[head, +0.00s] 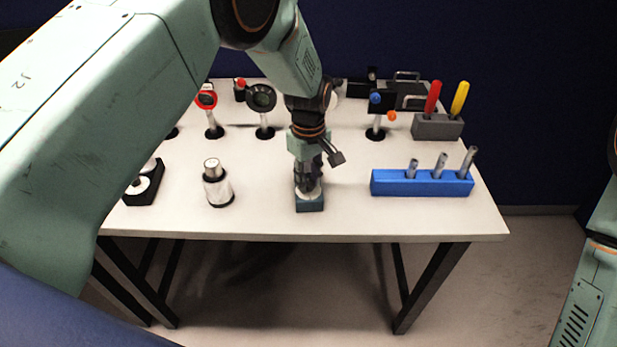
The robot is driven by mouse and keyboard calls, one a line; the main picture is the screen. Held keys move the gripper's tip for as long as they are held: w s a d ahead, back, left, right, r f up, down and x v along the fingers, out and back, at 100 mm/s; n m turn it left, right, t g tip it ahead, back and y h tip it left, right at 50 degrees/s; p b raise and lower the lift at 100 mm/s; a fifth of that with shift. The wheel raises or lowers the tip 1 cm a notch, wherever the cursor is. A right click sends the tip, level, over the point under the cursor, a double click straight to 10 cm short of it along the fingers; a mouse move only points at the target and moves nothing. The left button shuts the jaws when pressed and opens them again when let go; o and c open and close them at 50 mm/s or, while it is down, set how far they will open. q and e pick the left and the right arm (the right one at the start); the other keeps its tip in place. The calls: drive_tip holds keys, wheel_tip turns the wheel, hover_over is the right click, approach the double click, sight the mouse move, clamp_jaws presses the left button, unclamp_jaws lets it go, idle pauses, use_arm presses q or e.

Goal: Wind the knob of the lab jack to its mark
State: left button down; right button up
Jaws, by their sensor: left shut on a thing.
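My left gripper (309,188) reaches straight down at the middle of the table's front part. It is shut on the knob at the top of a small dark teal block, which I take to be the lab jack (310,206). A pale round face shows around the fingertips on top of the block. The knob itself is mostly hidden by the fingers, and I cannot make out the mark. My right arm shows only at the right edge, and its gripper is out of view.
A blue rack (390,184) with metal pegs stands to the right, and a silver cylinder (217,188) to the left. A black tray (148,190) lies further left. Behind are several dial stands, a joystick-like stand (376,122) and a grey block (436,127) with red and yellow handles.

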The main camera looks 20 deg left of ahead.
sight(309, 183)
idle(0.4)
use_arm(q)
drive_tip(key=c, duration=1.4)
unclamp_jaws()
wheel_tip(309, 183, up, 12)
drive_tip(key=shift+f, duration=0.1)
